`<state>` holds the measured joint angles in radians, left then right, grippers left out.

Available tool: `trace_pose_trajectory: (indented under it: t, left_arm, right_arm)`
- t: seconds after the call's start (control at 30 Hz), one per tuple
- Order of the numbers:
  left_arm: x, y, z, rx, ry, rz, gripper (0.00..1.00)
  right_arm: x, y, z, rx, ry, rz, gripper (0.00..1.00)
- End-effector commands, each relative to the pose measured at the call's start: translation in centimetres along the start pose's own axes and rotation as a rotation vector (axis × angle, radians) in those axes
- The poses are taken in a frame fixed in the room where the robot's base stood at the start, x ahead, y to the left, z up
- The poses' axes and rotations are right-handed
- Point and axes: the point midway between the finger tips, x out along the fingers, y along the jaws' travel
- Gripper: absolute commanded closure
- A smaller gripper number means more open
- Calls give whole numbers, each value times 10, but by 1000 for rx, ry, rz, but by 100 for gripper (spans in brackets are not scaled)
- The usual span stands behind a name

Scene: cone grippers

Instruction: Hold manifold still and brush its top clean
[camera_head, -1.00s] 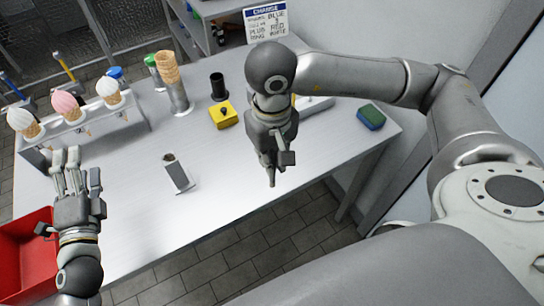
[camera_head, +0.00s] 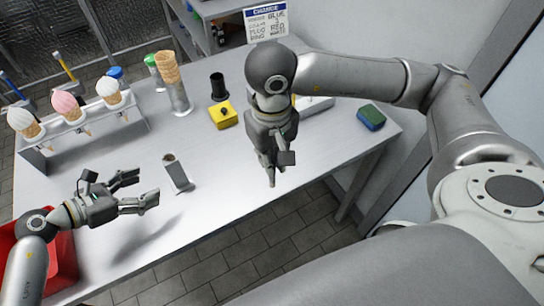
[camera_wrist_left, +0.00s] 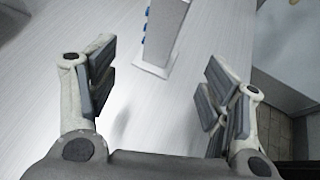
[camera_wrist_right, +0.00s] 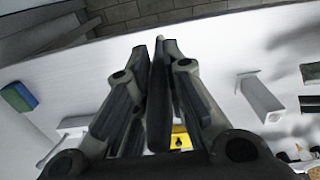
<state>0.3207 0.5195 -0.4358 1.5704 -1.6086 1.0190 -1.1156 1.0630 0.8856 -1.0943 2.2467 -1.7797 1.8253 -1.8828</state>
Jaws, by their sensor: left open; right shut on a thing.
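The manifold (camera_head: 178,172) appears to be the small pale block standing on the table, with a dark patch on its top. The left wrist view shows it (camera_wrist_left: 163,35) with blue fittings along one side, ahead of and between the open fingers. My left gripper (camera_head: 143,190) is open and empty, just left of the block and apart from it, fingers pointing toward it. My right gripper (camera_head: 272,170) is shut on a thin dark stick (camera_wrist_right: 157,90), likely the brush, above the table's front edge. The fingers hide most of it; its bristles cannot be made out.
A cone rack (camera_head: 85,135) stands back left, with a steel cone holder (camera_head: 180,98) and black cup (camera_head: 218,86) behind. A yellow block (camera_head: 223,116) and a blue-green sponge (camera_head: 371,117) lie further right. A red bin (camera_head: 62,262) is at the front left.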

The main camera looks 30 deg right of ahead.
Motion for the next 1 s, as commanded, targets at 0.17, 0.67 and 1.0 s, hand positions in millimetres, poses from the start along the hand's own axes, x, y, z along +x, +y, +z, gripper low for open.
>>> trace_pose_trajectory:
  t: [0.17,0.67,1.0]
  left_arm:
    - [5,0,-7,18,28,-14,28]
    - [75,-1,-11,18,24,-12,28]
    - [98,-1,-8,16,25,-12,28]
  right_arm:
    - [2,0,0,0,0,0,100]
    - [26,0,0,0,0,0,100]
    - [39,0,0,0,0,0,100]
